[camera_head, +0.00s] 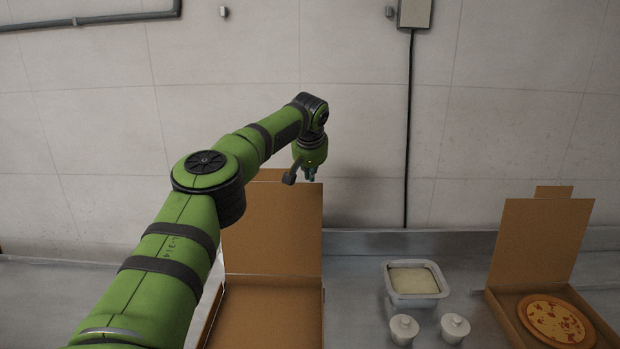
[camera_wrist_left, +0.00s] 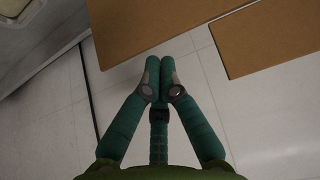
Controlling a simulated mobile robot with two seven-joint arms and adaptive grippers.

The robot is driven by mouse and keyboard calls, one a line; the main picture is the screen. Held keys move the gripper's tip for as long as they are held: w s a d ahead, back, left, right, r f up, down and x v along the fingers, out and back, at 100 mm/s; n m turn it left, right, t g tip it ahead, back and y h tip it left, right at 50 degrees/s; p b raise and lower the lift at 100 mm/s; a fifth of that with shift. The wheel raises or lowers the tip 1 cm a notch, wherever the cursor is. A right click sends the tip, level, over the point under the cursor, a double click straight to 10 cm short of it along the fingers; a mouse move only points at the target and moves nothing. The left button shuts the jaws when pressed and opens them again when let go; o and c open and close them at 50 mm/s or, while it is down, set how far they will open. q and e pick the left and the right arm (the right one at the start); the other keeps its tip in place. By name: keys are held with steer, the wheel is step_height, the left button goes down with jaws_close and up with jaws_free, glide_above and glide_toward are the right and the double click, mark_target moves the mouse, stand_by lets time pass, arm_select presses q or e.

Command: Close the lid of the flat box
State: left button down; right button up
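A brown cardboard flat box stands open on the counter in the head view. Its lid (camera_head: 272,235) is raised roughly upright at the back, and its base (camera_head: 265,318) looks empty where it shows. My left arm hides the box's left part. My left gripper (camera_head: 309,177) is at the lid's top right edge, pointing down. In the left wrist view its teal fingers (camera_wrist_left: 160,65) are together with nothing between them. Brown cardboard (camera_wrist_left: 150,25) lies just beyond the fingertips there; I cannot tell whether they touch. My right gripper is not in view.
A second open box (camera_head: 540,240) with a pizza (camera_head: 555,320) stands at the right. Between the boxes are a metal tub (camera_head: 414,299) and two small white lidded pots (camera_head: 404,329) (camera_head: 455,327). A tiled wall (camera_head: 380,130) is behind the counter.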

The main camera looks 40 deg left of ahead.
arm_select(q)
steer(key=shift+s+d+r+p, duration=0.1)
steer(key=shift+s+d+p, duration=0.25)
steer(key=shift+s+d, duration=0.5)
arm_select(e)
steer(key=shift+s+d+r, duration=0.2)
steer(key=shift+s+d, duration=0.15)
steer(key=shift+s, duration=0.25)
arm_select(q)
steer(key=shift+a, duration=0.1)
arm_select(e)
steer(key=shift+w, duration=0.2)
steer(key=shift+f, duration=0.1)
